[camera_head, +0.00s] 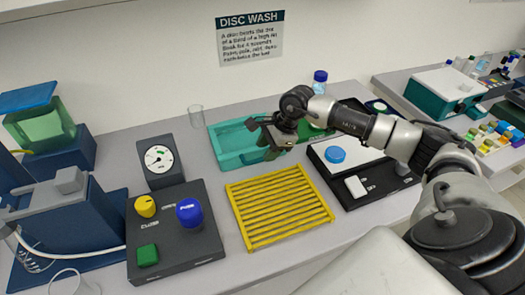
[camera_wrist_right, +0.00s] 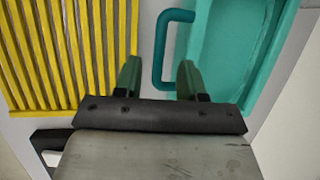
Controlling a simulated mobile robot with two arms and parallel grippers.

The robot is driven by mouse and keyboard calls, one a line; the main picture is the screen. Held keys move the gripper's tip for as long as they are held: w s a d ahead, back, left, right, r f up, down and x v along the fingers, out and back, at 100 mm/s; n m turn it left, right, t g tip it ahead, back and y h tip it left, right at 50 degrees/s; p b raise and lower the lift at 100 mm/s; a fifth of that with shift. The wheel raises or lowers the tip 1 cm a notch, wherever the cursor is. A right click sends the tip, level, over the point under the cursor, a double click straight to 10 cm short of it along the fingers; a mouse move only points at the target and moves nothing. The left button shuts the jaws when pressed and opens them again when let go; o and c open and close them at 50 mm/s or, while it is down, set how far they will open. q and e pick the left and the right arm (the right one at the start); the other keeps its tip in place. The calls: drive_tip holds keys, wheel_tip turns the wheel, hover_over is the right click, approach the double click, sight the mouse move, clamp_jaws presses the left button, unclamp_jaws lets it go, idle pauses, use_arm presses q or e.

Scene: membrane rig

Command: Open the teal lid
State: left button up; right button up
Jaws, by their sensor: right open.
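A teal, shallow rectangular piece (camera_head: 232,142) with a raised rim and paler inside lies on the counter behind the yellow rack. I cannot tell whether it is a lid or an open tray. In the right wrist view its rim (camera_wrist_right: 204,35) and a teal U-shaped handle (camera_wrist_right: 160,48) show. My right gripper (camera_head: 272,150) is over its front right part and hides some of it. In the right wrist view the open fingers (camera_wrist_right: 158,76) stand either side of the handle's near end; contact cannot be told. My left gripper is out of view.
A yellow slatted rack (camera_head: 278,207) lies in front of the teal piece. A black control box (camera_head: 175,240) with knobs and a gauge (camera_head: 158,160) stand left. A black tray (camera_head: 365,175) lies right, under my arm.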

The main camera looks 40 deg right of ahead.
drive_tip(key=shift+x, duration=1.5)
drive_tip(key=shift+c, duration=0.3)
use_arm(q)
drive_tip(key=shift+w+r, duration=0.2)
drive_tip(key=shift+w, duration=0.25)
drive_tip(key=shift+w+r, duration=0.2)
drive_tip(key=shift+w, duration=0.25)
use_arm(e)
clamp_jaws()
